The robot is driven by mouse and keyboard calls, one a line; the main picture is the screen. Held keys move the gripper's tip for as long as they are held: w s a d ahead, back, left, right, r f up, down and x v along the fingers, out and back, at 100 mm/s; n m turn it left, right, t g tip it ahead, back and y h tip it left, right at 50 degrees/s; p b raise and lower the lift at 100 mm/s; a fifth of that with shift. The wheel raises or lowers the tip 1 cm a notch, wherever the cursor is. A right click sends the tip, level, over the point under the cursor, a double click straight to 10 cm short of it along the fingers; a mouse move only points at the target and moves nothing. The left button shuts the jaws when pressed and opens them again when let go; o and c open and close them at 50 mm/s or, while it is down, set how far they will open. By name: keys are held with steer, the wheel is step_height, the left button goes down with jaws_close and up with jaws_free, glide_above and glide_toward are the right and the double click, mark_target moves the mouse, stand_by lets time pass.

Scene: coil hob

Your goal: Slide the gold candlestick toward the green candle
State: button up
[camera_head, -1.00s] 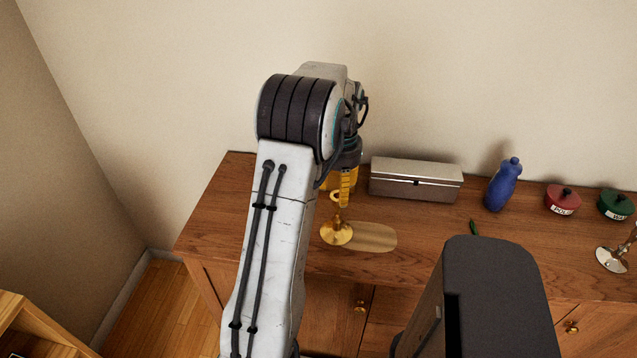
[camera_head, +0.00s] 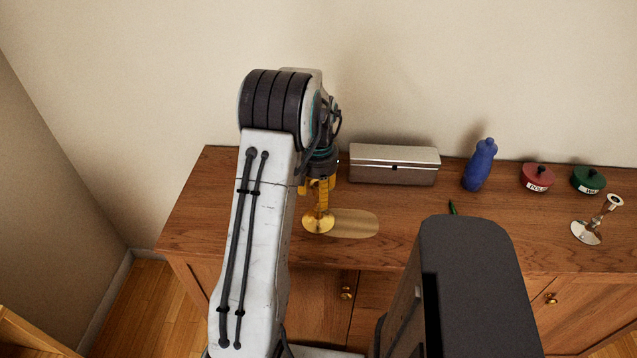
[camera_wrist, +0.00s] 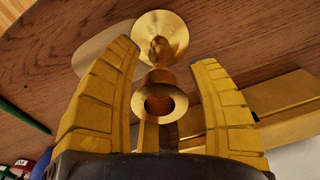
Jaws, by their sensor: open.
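The gold candlestick (camera_head: 318,223) stands upright on the wooden cabinet top, its upper part partly hidden by my gripper (camera_head: 318,190). In the wrist view the candlestick's cup (camera_wrist: 161,98) lies between the spread yellow fingers of my gripper (camera_wrist: 165,58). The round foot shows beyond the fingertips. The gripper is open, with gaps visible between the two front fingers and the candlestick. The small green candle (camera_head: 453,207) lies on the cabinet top to the right of the candlestick, with clear wood between; a green stick also shows at the left edge of the wrist view (camera_wrist: 22,116).
A metal box (camera_head: 393,166) stands behind and right of the candlestick, against the wall. The cabinet's front edge is near the candlestick.

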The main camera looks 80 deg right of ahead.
steer(key=shift+f, duration=0.85)
jaws_close()
